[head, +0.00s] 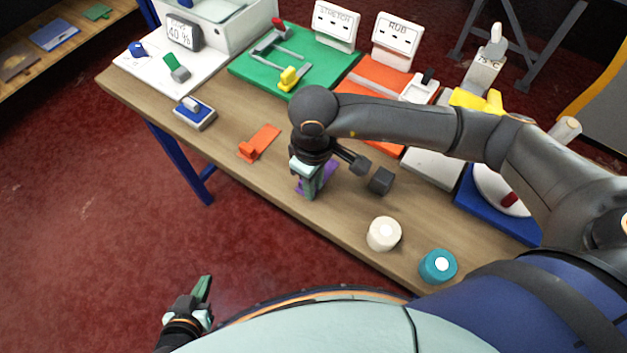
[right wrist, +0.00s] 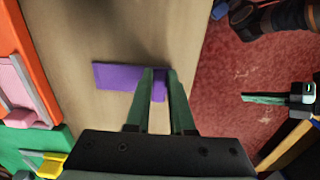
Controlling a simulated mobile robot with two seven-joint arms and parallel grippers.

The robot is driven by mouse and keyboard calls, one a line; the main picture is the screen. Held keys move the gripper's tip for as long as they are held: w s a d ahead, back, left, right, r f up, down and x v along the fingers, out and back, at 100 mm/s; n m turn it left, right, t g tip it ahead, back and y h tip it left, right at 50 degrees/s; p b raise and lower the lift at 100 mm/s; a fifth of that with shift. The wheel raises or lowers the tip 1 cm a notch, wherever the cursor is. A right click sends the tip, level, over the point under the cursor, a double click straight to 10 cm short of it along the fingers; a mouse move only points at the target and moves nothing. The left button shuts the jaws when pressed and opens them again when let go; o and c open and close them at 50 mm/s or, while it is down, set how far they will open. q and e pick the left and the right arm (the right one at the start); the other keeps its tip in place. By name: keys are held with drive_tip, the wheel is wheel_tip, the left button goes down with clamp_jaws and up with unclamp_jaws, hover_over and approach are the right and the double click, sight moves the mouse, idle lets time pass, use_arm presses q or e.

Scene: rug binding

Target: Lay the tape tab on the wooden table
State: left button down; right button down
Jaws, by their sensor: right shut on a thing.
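A purple tab (right wrist: 115,76), which I take to be the tape tab, is a flat strip at or just above the wooden table (head: 235,112). In the head view a part of the purple tab (head: 331,170) shows beside my right fingers. My right gripper (head: 309,192) is shut on its end near the table's front edge; the fingers hide part of it. I cannot tell whether the strip touches the wood. My left gripper (head: 204,290) is low at the left, away from the table, and also shows in the right wrist view (right wrist: 262,98).
An orange tab (head: 262,140) lies left of my right gripper. A dark grey block (head: 381,181), a white roll (head: 384,234) and a teal roll (head: 438,266) stand to the right. A blue pad (head: 194,115) is further left. Bare wood lies between them.

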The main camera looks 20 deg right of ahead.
drive_tip(key=shift+f, duration=0.15)
drive_tip(key=c, duration=0.8)
unclamp_jaws()
drive_tip(key=shift+r, duration=0.35)
wheel_tip(320, 180, up, 12)
drive_tip(key=shift+f+b, duration=0.15)
drive_tip(key=shift+b, duration=0.55)
